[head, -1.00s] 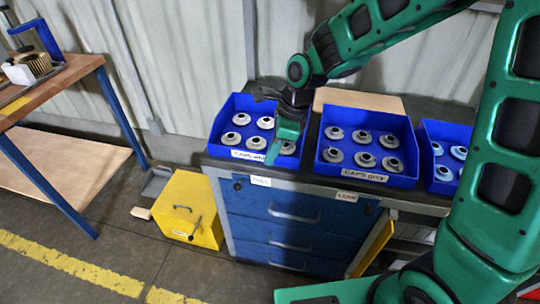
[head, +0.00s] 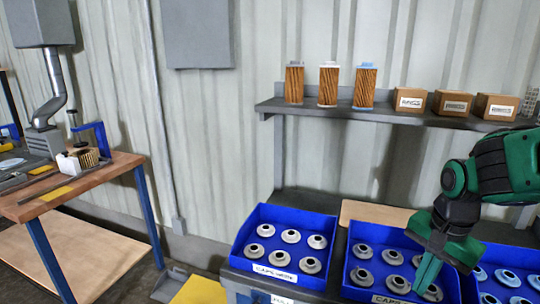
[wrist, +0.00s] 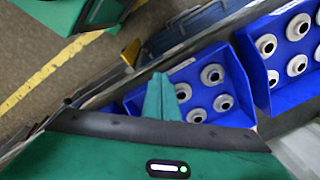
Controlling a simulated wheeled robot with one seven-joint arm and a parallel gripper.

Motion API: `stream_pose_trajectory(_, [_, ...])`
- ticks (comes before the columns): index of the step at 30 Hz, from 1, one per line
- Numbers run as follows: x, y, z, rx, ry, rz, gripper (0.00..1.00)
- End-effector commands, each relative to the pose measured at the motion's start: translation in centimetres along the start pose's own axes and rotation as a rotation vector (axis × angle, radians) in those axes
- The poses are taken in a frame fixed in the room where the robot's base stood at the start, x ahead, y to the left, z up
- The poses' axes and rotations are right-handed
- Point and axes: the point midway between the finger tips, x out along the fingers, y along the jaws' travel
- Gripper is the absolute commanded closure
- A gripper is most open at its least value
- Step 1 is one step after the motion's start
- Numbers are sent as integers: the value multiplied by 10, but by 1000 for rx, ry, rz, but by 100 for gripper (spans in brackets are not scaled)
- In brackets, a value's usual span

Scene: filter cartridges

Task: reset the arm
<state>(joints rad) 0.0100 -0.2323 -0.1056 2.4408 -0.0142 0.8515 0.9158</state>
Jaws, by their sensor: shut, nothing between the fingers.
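My gripper (head: 430,271) is shut and empty. In the head view its green fingers point down over the front of the middle blue bin (head: 352,281), which holds several grey caps (head: 394,257). Part of that bin and some of its caps are hidden behind my gripper and wrist. In the wrist view the closed fingers (wrist: 162,98) show in front of a blue bin with grey caps (wrist: 211,74).
Another blue cap bin (head: 240,262) stands to the left and a third (head: 500,266) to the right. A shelf (head: 390,115) above carries filter cartridges (head: 328,86) and cardboard boxes (head: 452,102). A wooden workbench (head: 75,185) stands at the left.

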Motion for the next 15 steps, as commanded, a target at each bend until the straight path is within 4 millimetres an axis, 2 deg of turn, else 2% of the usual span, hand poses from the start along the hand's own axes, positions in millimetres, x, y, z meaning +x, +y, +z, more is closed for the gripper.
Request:
stream_pose_trajectory(1, [-6,21,-5,-38,6,7,100])
stream_pose_trajectory(3, [-12,49,-9,-114,8,23,100])
stream_pose_trajectory(9, [-24,120,-6,-309,-12,55,100])
stream_pose_trajectory(12, [-27,143,-2,-382,-26,61,100])
stream_pose_trajectory(15, [-28,157,3,-430,-38,64,100])
